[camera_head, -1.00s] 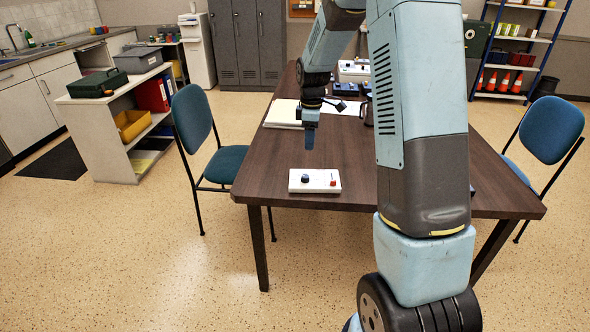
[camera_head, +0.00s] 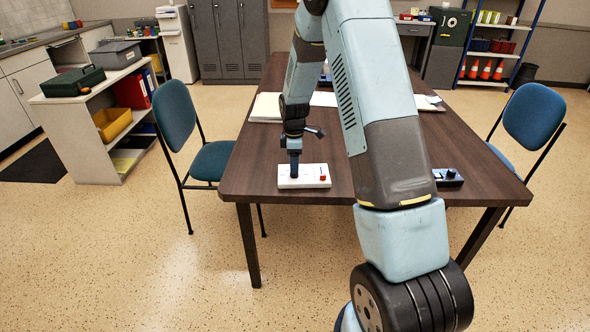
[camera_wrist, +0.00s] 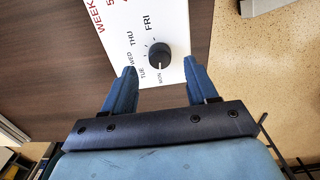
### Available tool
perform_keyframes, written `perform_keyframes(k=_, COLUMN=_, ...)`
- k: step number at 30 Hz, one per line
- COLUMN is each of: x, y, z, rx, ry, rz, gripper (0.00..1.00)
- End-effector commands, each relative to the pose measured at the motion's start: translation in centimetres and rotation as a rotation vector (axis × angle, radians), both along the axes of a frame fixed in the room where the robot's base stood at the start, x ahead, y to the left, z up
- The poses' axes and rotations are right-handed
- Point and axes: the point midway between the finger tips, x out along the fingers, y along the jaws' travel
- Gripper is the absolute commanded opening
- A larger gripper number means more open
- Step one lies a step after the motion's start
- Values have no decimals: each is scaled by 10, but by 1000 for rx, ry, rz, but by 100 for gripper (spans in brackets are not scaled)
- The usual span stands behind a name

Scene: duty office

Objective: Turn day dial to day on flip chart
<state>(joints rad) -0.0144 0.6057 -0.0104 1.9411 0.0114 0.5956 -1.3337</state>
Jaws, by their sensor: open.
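Red lettering starting "WEEK" shows farther along the box. My gripper (camera_head: 294,166) points down over the left end of the box, hiding the dial in the head view. In the wrist view, its blue fingers are open, one each side of the dial; contact cannot be told. I cannot make out a flip chart.
The brown table (camera_head: 370,240) also bears a dark box with knobs (camera_head: 447,177) right of my arm and papers (camera_head: 266,107) behind my gripper. Blue chairs stand at left (camera_head: 174,115) and right (camera_head: 532,115). The table's front left corner is clear.

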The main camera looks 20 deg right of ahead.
Motion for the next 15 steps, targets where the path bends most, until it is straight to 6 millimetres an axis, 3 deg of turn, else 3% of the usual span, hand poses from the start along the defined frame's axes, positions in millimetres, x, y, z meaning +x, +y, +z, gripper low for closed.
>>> perform_keyframes(k=6, x=0, y=-1, z=-27, rx=-1, ry=0, rz=-1, gripper=58)
perform_keyframes(k=15, x=0, y=0, z=-37, rx=0, ry=-1, rz=-1, gripper=58)
